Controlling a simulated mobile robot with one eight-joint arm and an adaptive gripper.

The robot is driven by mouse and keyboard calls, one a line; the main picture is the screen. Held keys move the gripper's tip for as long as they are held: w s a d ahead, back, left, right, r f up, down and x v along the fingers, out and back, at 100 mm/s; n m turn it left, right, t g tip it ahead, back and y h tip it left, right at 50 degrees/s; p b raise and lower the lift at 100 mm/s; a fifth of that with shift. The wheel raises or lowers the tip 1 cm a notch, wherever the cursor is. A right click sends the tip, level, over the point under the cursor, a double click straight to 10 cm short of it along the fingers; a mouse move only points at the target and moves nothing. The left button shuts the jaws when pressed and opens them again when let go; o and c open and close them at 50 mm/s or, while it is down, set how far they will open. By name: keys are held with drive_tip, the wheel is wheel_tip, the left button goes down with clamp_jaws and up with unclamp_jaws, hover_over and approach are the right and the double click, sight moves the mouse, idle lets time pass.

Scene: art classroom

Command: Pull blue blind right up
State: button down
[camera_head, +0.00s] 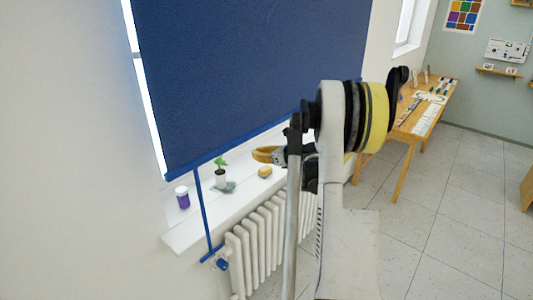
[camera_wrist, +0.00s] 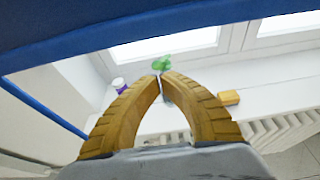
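The blue blind (camera_head: 245,75) hangs down over most of the window, with its bottom bar slanting across the head view. In the wrist view its lower edge (camera_wrist: 150,30) spans the top. The cord also shows at left in the wrist view (camera_wrist: 45,108). My gripper (camera_head: 262,154), with yellow fingers, is just below the bar. In the wrist view its fingertips (camera_wrist: 160,76) nearly meet, with nothing seen held between them.
On the white sill (camera_head: 195,226) stand a purple jar (camera_head: 182,198), a small potted plant (camera_head: 220,176) and a yellow block (camera_head: 265,172). A white radiator (camera_head: 255,240) is below. A wooden table (camera_head: 400,135) with art supplies stands at right; floor before it is clear.

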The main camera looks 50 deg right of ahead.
drive_tip(key=w+r, duration=0.2)
drive_tip(key=r, duration=0.1)
drive_tip(key=shift+w+r+p, duration=0.15)
drive_tip(key=shift+p, duration=0.25)
drive_tip(key=shift+r, duration=0.15)
